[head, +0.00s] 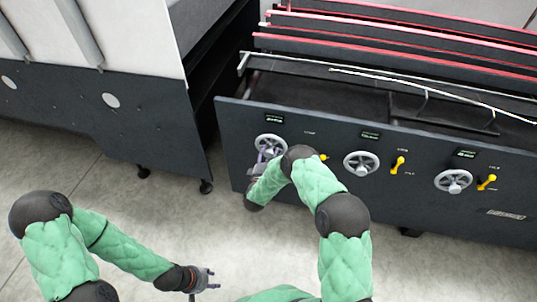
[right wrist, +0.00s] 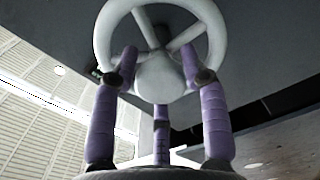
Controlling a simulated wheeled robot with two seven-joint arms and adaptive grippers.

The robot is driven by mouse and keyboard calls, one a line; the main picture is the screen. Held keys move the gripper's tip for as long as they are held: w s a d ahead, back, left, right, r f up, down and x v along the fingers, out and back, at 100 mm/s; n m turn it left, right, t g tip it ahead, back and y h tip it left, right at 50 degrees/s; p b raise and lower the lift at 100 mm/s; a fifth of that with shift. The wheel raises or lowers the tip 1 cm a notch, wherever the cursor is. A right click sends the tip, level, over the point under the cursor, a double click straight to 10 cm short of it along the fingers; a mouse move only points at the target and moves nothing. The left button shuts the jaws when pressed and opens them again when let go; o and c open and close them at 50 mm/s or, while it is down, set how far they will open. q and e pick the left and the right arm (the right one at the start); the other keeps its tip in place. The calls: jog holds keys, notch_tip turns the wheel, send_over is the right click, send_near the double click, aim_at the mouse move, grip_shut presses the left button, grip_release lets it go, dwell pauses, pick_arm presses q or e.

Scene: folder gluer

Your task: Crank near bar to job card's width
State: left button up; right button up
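A grey handwheel (head: 270,141) is the leftmost of three on the dark machine front. My right gripper (head: 268,156) is at this wheel. In the right wrist view its purple fingers (right wrist: 160,68) reach inside the wheel's rim (right wrist: 106,30), on both sides of the hub, and look closed against it. A small display (head: 274,118) sits above the wheel; its text is too small to read. Long red-edged bars (head: 390,51) cross the machine top; I cannot tell which is the near bar. My left gripper (head: 207,281) is open and empty, low over the floor. No job card is visible.
The middle handwheel (head: 361,164) and right handwheel (head: 453,181) have yellow levers (head: 397,165) (head: 487,183) beside them. Another yellow lever (head: 323,157) is partly hidden by my right arm. A grey-white machine (head: 110,100) stands at left across a narrow gap. The floor in front is clear.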

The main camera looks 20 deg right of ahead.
jog(key=shift+o, duration=1.3)
jog(key=shift+s+d+f, duration=0.15)
jog(key=shift+s+f, duration=0.1)
jog(key=shift+f, duration=0.05)
pick_arm(q)
jog(key=shift+d, duration=0.1)
pick_arm(e)
jog(key=shift+w+r, duration=0.1)
jog(key=shift+r, duration=0.05)
jog(key=v, duration=1.2)
